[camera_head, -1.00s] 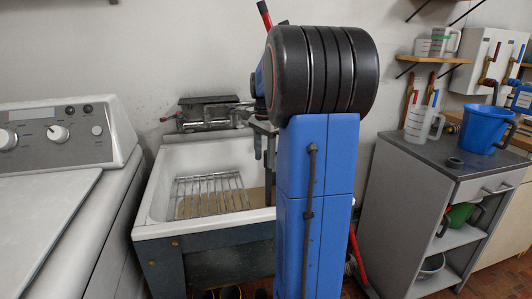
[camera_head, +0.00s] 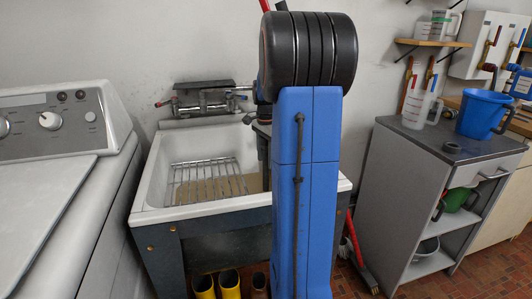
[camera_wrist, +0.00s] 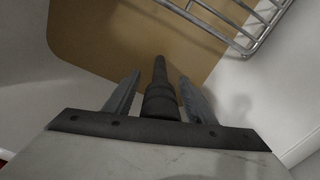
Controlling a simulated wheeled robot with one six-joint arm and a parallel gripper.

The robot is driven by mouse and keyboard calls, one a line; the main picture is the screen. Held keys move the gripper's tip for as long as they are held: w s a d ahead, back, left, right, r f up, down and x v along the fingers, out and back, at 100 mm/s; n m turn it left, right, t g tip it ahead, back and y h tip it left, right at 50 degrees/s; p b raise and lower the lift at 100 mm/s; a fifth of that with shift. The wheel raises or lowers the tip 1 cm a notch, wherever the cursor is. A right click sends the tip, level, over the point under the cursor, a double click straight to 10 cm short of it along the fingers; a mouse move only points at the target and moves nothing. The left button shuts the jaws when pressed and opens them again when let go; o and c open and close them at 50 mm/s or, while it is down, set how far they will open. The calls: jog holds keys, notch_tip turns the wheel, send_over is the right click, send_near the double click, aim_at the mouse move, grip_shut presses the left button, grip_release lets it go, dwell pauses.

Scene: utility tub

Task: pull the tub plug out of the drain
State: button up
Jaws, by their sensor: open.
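A dark stepped rod (camera_wrist: 160,103) lies between the fingers in the picture, with a gap on each side. I cannot tell whether it is the plug or a part of my gripper. In the head view, my arm hides the tub's back right, and no drain can be made out.
A wire rack (camera_head: 205,180) sits in the tub's left part, near my gripper in the wrist view (camera_wrist: 250,35). A faucet (camera_head: 205,100) is on the back wall. A washer (camera_head: 55,160) stands left, a grey cabinet (camera_head: 405,200) right. Yellow boots (camera_head: 229,284) stand beneath the tub.

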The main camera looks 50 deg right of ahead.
jog(key=shift+f, duration=0.1)
grip_shut()
jog(key=shift+r, duration=2.4)
